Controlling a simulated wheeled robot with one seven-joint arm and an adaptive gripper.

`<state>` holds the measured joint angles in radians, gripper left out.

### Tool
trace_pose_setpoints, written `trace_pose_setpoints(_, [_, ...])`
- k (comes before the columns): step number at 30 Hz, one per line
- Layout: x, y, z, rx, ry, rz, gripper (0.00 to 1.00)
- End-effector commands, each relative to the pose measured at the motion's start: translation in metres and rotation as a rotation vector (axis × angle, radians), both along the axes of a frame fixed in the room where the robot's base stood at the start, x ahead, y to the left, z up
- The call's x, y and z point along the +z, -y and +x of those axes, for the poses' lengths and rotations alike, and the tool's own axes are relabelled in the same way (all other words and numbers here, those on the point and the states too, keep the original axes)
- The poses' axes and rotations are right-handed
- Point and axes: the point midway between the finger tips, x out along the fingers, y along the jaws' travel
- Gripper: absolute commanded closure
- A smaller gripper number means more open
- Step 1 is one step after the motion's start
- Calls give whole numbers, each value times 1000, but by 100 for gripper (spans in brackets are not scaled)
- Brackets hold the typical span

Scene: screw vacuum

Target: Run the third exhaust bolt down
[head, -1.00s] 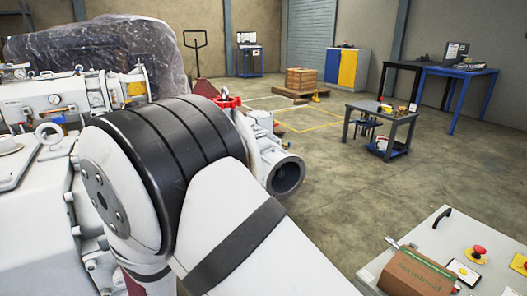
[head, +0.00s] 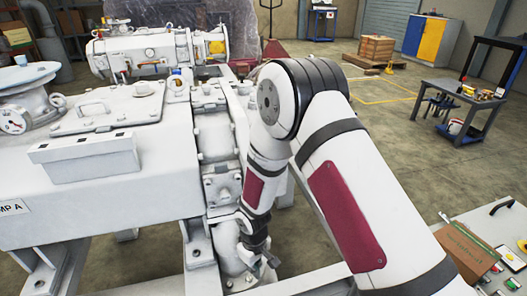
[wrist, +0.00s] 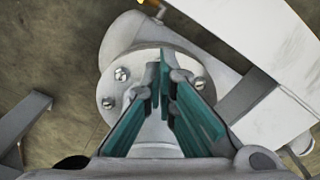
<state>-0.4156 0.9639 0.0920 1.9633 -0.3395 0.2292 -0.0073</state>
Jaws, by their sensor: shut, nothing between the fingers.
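The exhaust flange (wrist: 112,86) is a round pale grey plate at the end of a pipe bend in the wrist view. Two bolt heads, an upper left one (wrist: 122,73) and a lower left one (wrist: 107,102), show left of my fingers. A right bolt head (wrist: 197,83) shows just right of the fingertips. My gripper (wrist: 160,72), with green-lined fingers, is shut and empty over the flange. The fingers hide part of the flange, and I cannot tell whether the tips touch anything. In the head view my gripper (head: 268,260) points down beside the pipe elbow (head: 228,240).
The large white pump body (head: 110,185) fills the left. White frame beams stand close around the pipe. A bench with a cardboard box (head: 466,252) is at the lower right. A grey side table (head: 470,95) stands farther back, with open floor between.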

Motion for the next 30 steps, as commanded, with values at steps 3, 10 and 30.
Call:
trace_pose_setpoints(3, [-3, 3, 2, -4, 0, 0, 100])
trace_pose_setpoints(10, [-22, 2, 1, -3, 0, 0, 100])
trace_pose_setpoints(30, [-73, 3, 1, -4, 0, 0, 100])
